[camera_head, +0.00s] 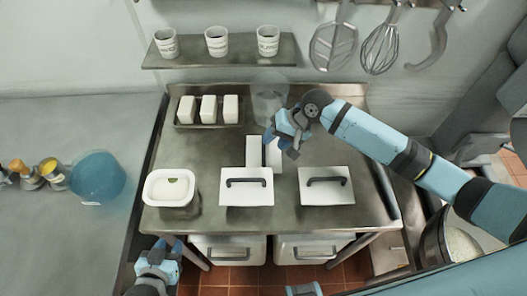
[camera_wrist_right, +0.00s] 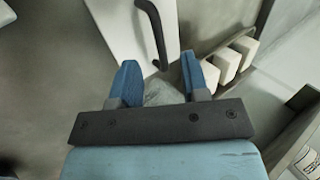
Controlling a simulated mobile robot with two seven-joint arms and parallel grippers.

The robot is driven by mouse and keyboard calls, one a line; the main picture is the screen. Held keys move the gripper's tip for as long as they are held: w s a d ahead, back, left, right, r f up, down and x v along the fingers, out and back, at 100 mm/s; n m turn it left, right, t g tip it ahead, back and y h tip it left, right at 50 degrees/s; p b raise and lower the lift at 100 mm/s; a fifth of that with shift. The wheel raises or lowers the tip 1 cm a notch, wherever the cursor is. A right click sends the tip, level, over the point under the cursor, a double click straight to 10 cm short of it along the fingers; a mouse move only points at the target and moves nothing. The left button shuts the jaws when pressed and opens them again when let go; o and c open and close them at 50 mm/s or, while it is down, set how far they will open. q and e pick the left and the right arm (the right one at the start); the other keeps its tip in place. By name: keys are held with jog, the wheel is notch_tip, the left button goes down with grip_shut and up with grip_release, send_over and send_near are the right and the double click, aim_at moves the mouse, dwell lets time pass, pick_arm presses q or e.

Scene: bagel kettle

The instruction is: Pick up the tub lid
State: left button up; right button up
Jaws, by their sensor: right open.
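Two flat white lids with dark bar handles lie on the steel table: a left one (camera_head: 235,198) and a right one (camera_head: 315,196). I cannot tell which is the tub lid. My right gripper (camera_head: 283,133) is above the back of the table, behind the lids and apart from them. In the right wrist view its blue fingers (camera_wrist_right: 157,80) are open, and a white lid (camera_wrist_right: 118,22) with a dark handle shows beyond them. My left gripper (camera_head: 162,248) is low at the table's front left, apart from the lids; its jaw opening is unclear.
A white tub (camera_head: 172,202) stands at the table's left. A rack of white blocks (camera_head: 208,110) and a clear container (camera_head: 268,98) are at the back. White pieces (camera_head: 254,150) stand behind the left lid. White bins (camera_head: 228,250) sit under the table. Cups (camera_head: 217,41) line a shelf; utensils hang above.

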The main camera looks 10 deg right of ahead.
aim_at(264, 151)
jog(key=shift+p+x, duration=0.5)
jog(key=shift+x, duration=2.25)
grip_shut()
